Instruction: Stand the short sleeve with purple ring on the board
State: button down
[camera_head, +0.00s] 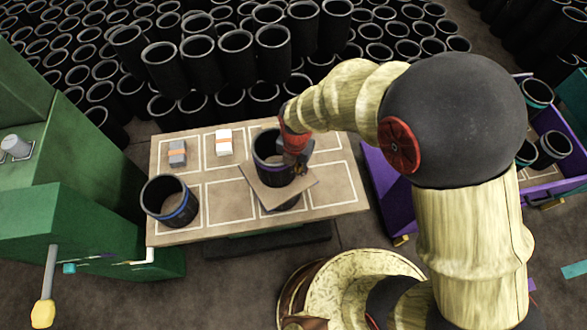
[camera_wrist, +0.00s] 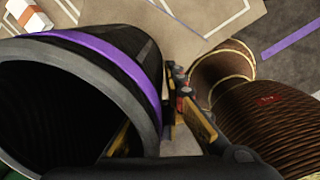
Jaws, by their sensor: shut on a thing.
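The sleeve with the purple ring (camera_wrist: 110,50) is black and fills the left of the wrist view, its open mouth facing the camera. In the head view this sleeve (camera_head: 266,150) stands roughly upright over the square brown board (camera_head: 254,186). I cannot tell whether its base touches the board. My gripper (camera_head: 297,150) is shut on the sleeve's right wall; in the wrist view one finger shows outside it and one inside its mouth (camera_wrist: 155,125).
A sleeve with a blue ring (camera_head: 170,203) stands at the table's left end. Grey (camera_head: 177,153) and white (camera_head: 223,142) blocks with orange bands lie in back cells of the table (camera_head: 222,232). A purple crate (camera_head: 562,180) with sleeves is at right, a green machine (camera_head: 70,170) at left.

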jog(key=shift+f+b, duration=0.3)
jog(key=shift+f, duration=0.2)
jog(key=c, duration=1.5)
grip_release()
